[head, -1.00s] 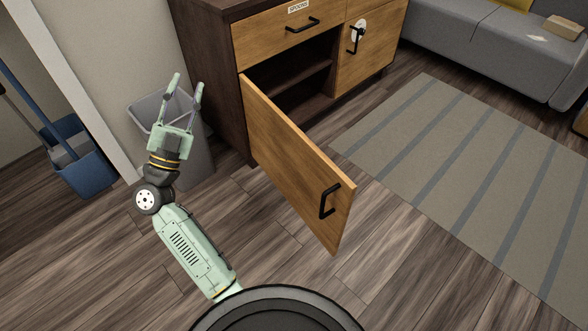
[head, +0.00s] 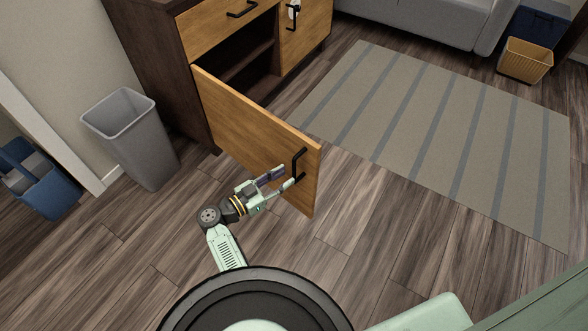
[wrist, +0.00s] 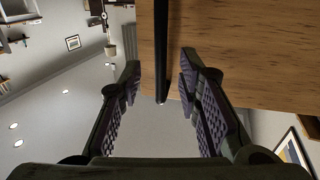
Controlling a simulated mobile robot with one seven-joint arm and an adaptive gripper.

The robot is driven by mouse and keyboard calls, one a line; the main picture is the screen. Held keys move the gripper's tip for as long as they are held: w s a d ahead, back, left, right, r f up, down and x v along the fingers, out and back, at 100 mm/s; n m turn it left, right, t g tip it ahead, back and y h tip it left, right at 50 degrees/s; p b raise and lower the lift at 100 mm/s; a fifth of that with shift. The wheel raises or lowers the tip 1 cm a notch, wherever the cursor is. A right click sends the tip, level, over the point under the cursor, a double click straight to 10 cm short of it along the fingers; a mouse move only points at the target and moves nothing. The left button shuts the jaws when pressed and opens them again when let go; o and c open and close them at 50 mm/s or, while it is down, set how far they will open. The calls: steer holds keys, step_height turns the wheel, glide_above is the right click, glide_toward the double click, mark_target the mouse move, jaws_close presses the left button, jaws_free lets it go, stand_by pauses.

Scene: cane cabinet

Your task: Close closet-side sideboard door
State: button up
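The closet-side wooden sideboard door (head: 248,128) stands swung wide open, out over the floor, with its outer face towards me. Its black bar handle (head: 299,164) is near the free edge. My gripper (head: 284,178) is at the lower part of this handle, in front of the outer face. In the wrist view the fingers (wrist: 160,85) are spread apart, with the dark handle (wrist: 161,60) lined up in the gap between them. The door's wood (wrist: 245,50) fills the upper right there. I cannot tell whether a finger touches the handle or door.
The dark sideboard body (head: 160,70) stands behind, its compartment exposed. A grey bin (head: 137,140) and a blue bucket (head: 45,185) stand at the left. A striped rug (head: 440,130) lies at the right. The floor between my base and the door is clear.

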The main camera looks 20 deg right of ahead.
mark_target(294, 171)
steer(key=x, duration=0.5)
steer(key=shift+a, duration=0.1)
jaws_close()
stand_by(0.8)
